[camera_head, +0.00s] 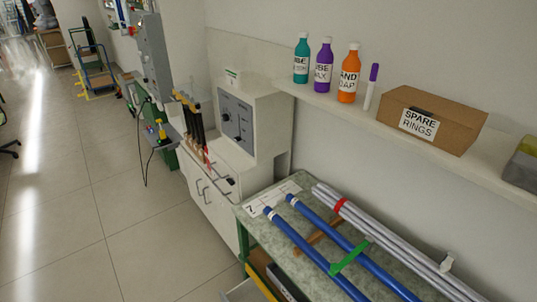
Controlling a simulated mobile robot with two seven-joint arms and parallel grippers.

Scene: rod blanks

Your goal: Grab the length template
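I cannot tell for certain which thing is the length template. On the workbench (253,221) at the lower right lie two blue rods (300,244) with pale end caps, side by side. A green strip (349,257) lies across or between them. A brown wooden piece (318,239) lies partly hidden under the blue rods. A bundle of grey rods (395,236) with a red band (340,204) lies behind them. A white sheet with markings (272,197) is at the bench's far left end. Neither of my grippers shows.
A shelf above the bench holds teal (301,62), purple (323,67) and orange (349,76) bottles, a marker (371,88) and a "SPARE RINGS" box (430,118). A white cabinet with a dial panel (237,121) stands beyond the bench.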

